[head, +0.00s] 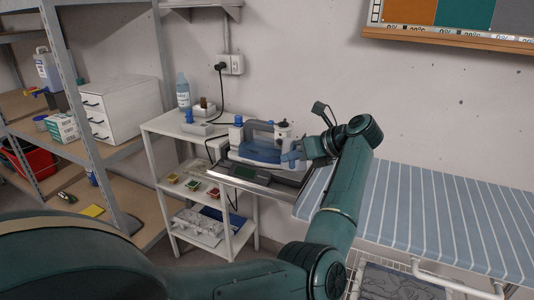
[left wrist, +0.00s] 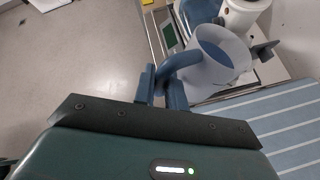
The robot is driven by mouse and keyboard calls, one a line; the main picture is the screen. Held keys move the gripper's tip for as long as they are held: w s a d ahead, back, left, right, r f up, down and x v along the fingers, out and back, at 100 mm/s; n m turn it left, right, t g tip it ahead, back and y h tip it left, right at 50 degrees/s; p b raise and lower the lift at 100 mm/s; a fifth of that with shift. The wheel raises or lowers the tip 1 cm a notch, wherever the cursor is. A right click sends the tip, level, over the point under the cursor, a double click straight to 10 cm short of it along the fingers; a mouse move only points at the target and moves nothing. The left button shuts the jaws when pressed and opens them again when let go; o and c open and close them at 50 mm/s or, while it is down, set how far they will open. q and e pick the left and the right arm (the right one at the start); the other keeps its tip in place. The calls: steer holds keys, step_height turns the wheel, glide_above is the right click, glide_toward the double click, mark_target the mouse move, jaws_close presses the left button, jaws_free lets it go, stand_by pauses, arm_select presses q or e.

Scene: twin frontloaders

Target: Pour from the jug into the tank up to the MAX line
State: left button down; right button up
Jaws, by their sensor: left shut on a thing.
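My left gripper (left wrist: 163,86) is shut on the blue handle of the jug (left wrist: 216,62), a translucent cup with blue liquid inside. In the head view the same gripper (head: 306,152) is just right of a white and blue steam iron (head: 255,143), whose blue tank part faces the front. The iron stands on the metal end of the ironing board. In the left wrist view the jug is close to the iron, which shows partly behind it. The jug is hard to make out in the head view. No MAX line can be read. My right gripper is out of view.
A striped ironing board (head: 440,220) fills the right. A white trolley (head: 165,128) stands left of the iron, with a clear bottle (head: 183,92) on top. A power cord runs down from a wall socket (head: 231,65). Metal shelves stand at the far left.

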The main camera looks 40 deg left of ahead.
mark_target(294, 146)
arm_select(q)
steer(key=shift+r+p, duration=0.3)
steer(key=shift+r, duration=0.1)
stand_by(0.4)
steer(key=shift+w+r+m+h, duration=0.1)
steer(key=shift+r+m+h, duration=0.15)
steer(key=shift+m+h, duration=0.05)
stand_by(0.7)
stand_by(0.7)
steer(key=shift+r+g+p, duration=0.3)
steer(key=shift+p, duration=0.15)
steer(key=shift+a, duration=0.1)
stand_by(0.5)
steer(key=shift+w+r+m+g+p, duration=0.2)
steer(key=shift+r+m+g+p, duration=0.1)
steer(key=shift+r+p, duration=0.15)
stand_by(0.8)
steer(key=shift+r+h, duration=0.1)
steer(key=shift+h, duration=0.2)
stand_by(0.4)
